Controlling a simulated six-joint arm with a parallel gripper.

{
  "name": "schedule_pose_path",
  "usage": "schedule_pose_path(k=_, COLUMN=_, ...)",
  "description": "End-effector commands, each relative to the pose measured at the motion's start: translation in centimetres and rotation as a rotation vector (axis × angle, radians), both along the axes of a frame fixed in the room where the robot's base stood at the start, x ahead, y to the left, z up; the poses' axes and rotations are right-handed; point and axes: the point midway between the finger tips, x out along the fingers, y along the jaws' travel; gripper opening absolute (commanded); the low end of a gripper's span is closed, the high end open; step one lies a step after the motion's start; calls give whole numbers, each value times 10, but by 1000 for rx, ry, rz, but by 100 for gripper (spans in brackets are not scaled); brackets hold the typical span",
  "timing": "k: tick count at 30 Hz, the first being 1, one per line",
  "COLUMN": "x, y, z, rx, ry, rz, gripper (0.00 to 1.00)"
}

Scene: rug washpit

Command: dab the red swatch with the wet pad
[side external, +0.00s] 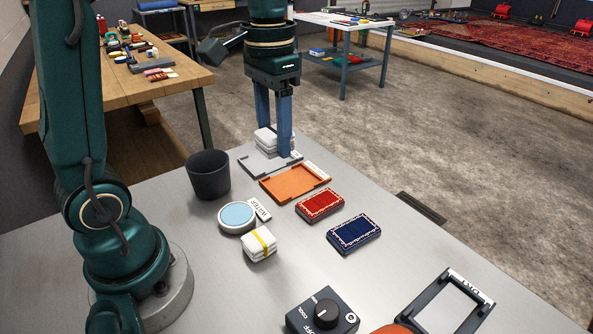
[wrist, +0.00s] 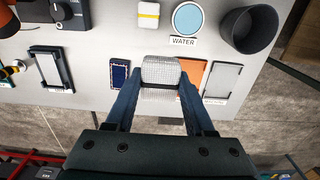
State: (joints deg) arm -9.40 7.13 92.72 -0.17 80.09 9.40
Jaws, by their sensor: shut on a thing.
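My gripper (side external: 274,143) is shut on a white folded pad (side external: 264,138), which shows between the fingers. In the side view the pad overlaps the far part of the grey tray (side external: 252,166); its height over the tray is unclear. In the wrist view the pad (wrist: 161,72) sits between the fingertips (wrist: 161,92). The red swatch (side external: 320,205) lies flat on the table, right of and nearer than the gripper, apart from it. In the wrist view it is hidden behind the pad. The round dish of blue water (side external: 237,216) stands by its WATER label.
An orange tray (side external: 295,185) lies between the grey tray and red swatch. A blue swatch (side external: 354,234) lies beside the red one. A black cup (side external: 208,175), a yellow-banded white pad (side external: 260,244), a knob box (side external: 322,314) and a black frame (side external: 450,308) also stand here.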

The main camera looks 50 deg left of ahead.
Motion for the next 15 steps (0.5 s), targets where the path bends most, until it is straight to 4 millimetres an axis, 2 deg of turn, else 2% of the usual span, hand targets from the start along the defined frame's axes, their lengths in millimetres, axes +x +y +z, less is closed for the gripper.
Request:
schedule_pose_path(k=8, x=4, y=1, z=1, rx=1, ry=-1, rz=7, gripper=9)
schedule_pose_path(k=11, x=13, y=2, z=2, rx=1, ry=0, rz=16, gripper=9)
schedule_pose_path(k=15, x=40, y=3, z=-8, rx=1, ry=4, rz=24, gripper=9)
